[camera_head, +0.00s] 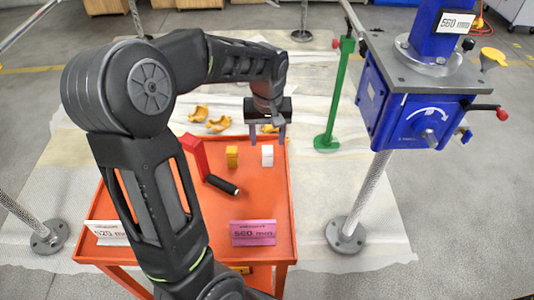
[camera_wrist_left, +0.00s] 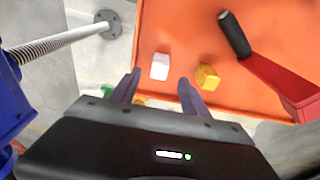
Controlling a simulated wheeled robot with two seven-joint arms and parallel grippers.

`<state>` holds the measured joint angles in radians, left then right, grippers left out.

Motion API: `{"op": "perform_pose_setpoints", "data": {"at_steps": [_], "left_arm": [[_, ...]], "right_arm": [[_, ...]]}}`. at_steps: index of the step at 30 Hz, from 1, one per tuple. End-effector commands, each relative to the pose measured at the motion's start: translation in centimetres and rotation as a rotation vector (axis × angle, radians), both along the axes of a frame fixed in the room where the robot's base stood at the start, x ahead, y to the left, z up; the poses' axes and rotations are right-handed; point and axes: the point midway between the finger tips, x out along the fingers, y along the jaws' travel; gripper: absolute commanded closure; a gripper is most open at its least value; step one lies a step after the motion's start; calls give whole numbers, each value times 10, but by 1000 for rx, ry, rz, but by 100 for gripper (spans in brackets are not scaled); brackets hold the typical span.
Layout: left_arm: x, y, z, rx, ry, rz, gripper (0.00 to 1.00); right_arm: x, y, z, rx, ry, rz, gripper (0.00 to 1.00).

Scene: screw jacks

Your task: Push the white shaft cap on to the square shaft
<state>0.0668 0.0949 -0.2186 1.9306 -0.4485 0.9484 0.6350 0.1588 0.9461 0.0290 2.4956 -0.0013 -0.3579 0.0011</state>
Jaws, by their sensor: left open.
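The white shaft cap (camera_head: 267,155) stands on the orange cart top (camera_head: 215,215), right of a yellow cap. It also shows in the left wrist view (camera_wrist_left: 160,67). My left gripper (camera_head: 267,138) is open and empty above and just behind the white cap in the head view. In the left wrist view its fingers (camera_wrist_left: 158,88) point towards the cap, which lies beyond the tips and apart from them. The square shaft (camera_head: 428,136) appears to stick out of the front of the blue screw jack (camera_head: 400,110) at the right. My right gripper is not in view.
A yellow cap (camera_head: 232,156) and a red crank with a black handle (camera_head: 222,185) lie on the cart. Pink (camera_head: 253,233) and white labels stand at its front. A green post (camera_head: 330,110) and the jack's metal screw (camera_head: 365,195) stand to the right.

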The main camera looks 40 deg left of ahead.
Motion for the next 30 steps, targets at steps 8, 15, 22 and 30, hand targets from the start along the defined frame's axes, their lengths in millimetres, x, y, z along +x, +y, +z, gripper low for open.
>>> {"op": "perform_pose_setpoints", "data": {"at_steps": [8, 15, 22, 30], "left_arm": [[1, 1, -14, 0, 0, 0, 46], [1, 1, -19, -1, 2, 0, 46], [5, 5, -51, 0, 5, 0, 46], [7, 6, -65, 1, -1, 0, 46]], "right_arm": [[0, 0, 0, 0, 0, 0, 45], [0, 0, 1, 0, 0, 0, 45], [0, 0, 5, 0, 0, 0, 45], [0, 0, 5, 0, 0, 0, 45]]}}
